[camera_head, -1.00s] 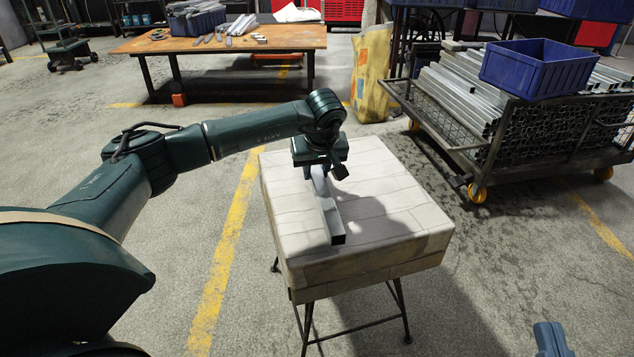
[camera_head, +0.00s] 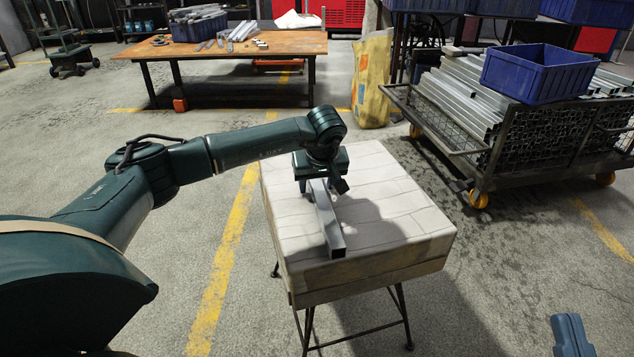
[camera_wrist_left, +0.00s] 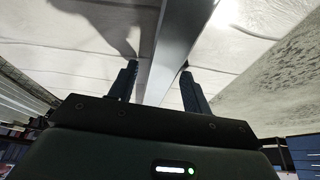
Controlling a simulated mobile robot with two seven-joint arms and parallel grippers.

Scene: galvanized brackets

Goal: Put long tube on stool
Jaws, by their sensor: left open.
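The long tube (camera_head: 325,219), a grey square metal tube, lies lengthwise on the pale top of the stool (camera_head: 392,200), left of its middle. Its near end is close to the front edge. My left gripper (camera_head: 318,184) is over the tube's far part, pointing down. In the left wrist view, the open fingers (camera_wrist_left: 158,68) stand on either side of the tube (camera_wrist_left: 168,50), with a gap visible. The tube's far end is hidden under the gripper in the head view. A teal part of my right gripper (camera_head: 572,336) shows at the bottom right; its jaws cannot be made out.
A cart (camera_head: 480,160) full of metal tubes, with a blue bin (camera_head: 537,72) on top, stands at the right. A wooden workbench (camera_head: 290,43) with loose parts is at the back. A yellow bag (camera_head: 371,85) stands behind the stool. The stool top's right side is clear.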

